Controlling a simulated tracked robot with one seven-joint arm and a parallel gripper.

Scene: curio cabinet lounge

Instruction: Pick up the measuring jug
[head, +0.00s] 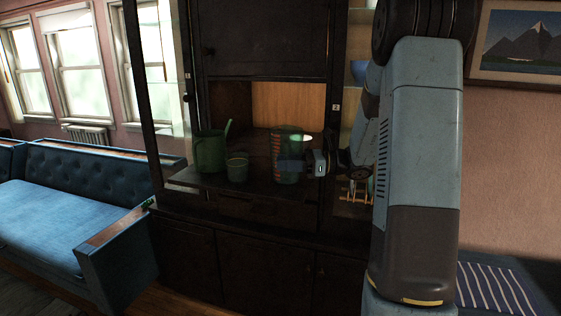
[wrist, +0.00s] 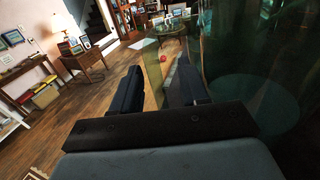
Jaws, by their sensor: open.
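The measuring jug (head: 287,145) is clear and greenish with red marks up its side. It stands upright on the cabinet's dark shelf, right of a green watering can and a small green pot. In the wrist view the green see-through wall of the jug (wrist: 255,70) fills the right side, very close. My gripper (head: 292,167) is at the jug's right side, its fingers overlapping the jug in the head view. In the wrist view my gripper (wrist: 157,90) is open, with a thin pale see-through strip between the fingers, perhaps part of the jug. Contact cannot be told.
The watering can (head: 210,152) and small pot (head: 237,168) stand left on the shelf (head: 205,181). The dark cabinet frame (head: 325,110) rises close to my gripper on the right. A blue sofa (head: 70,200) stands left of the cabinet.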

